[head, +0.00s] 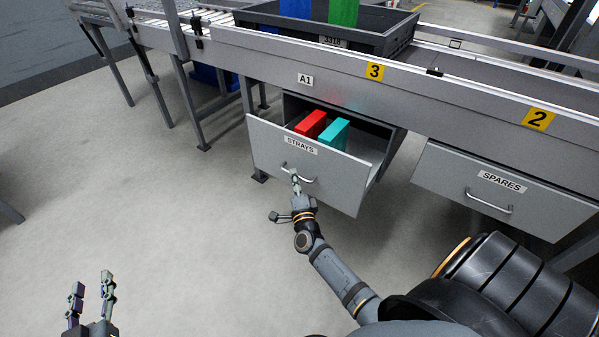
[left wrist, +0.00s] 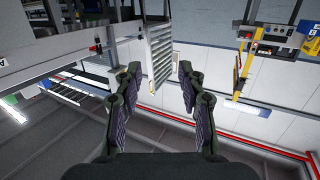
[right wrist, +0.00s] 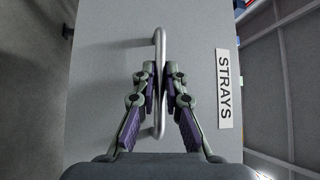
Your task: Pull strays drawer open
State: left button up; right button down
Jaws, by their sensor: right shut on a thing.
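The grey strays drawer (head: 335,182) stands pulled out from under the conveyor, with its inside showing. A red block (head: 311,124) and a teal block (head: 334,134) stand in it. Its metal handle (head: 307,179) sits below the STRAYS label (head: 301,145). My right gripper (head: 295,181) is shut on the handle, and the right wrist view shows the fingers (right wrist: 161,85) closed around the middle of the handle bar (right wrist: 159,45). My left gripper (head: 92,290) is open and empty, low at the left of the head view, away from the drawer; its spread fingers (left wrist: 157,75) show in the left wrist view.
The closed spares drawer (head: 488,191) is to the right under the same conveyor. A dark tray (head: 395,42) with blue and green blocks sits on top. Conveyor legs (head: 188,105) stand at the left. The floor in front is clear.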

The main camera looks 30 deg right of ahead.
pick_arm(q)
jog(key=shift+s+f+g, duration=0.2)
jog(key=shift+f+g, duration=0.15)
jog(key=shift+f, duration=0.35)
jog(key=shift+s+f+g, duration=0.25)
jog(key=shift+f+g, duration=0.05)
jog(key=shift+f, duration=0.4)
jog(key=shift+s+f+g, duration=0.2)
jog(key=shift+f+g, duration=0.15)
jog(key=shift+f, duration=0.35)
pick_arm(e)
jog(key=shift+s+a, duration=0.4)
jog(key=shift+a, duration=0.5)
jog(key=shift+s+a, duration=0.35)
jog(key=shift+a, duration=0.55)
jog(key=shift+s+a, duration=0.4)
jog(key=shift+a, duration=0.5)
jog(key=c, duration=1.4)
grip_release()
jog(key=v, duration=0.7)
jog(key=shift+s, duration=0.3)
